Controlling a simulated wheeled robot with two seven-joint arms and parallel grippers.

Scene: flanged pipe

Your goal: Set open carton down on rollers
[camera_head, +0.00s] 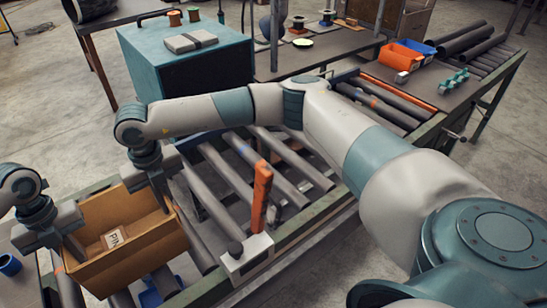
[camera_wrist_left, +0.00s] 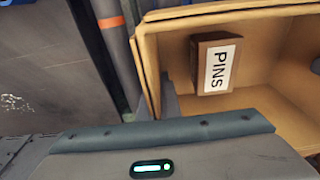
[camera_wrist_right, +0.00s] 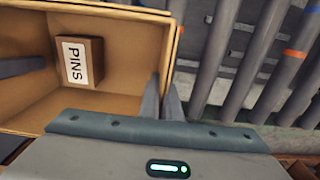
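The open carton (camera_head: 137,256) is a brown box with its top open, at the lower left of the head view. A small box labelled PINS (camera_head: 116,240) lies inside it and shows in both wrist views (camera_wrist_left: 216,65) (camera_wrist_right: 79,62). My left gripper (camera_head: 68,246) is shut on the carton's left wall. My right gripper (camera_head: 163,200) is shut on the opposite wall, with one finger inside and one outside in the right wrist view (camera_wrist_right: 163,100). The carton looks level over the rollers (camera_head: 200,175). I cannot tell whether its bottom touches them.
A white block with an orange upright (camera_head: 260,200) stands on the conveyor's front rail, right of the carton. Blue items (camera_head: 155,290) lie low by the carton's front. Rollers to the right are bare. A teal cabinet (camera_head: 190,70) stands behind, and orange and blue bins (camera_head: 400,58) sit farther right.

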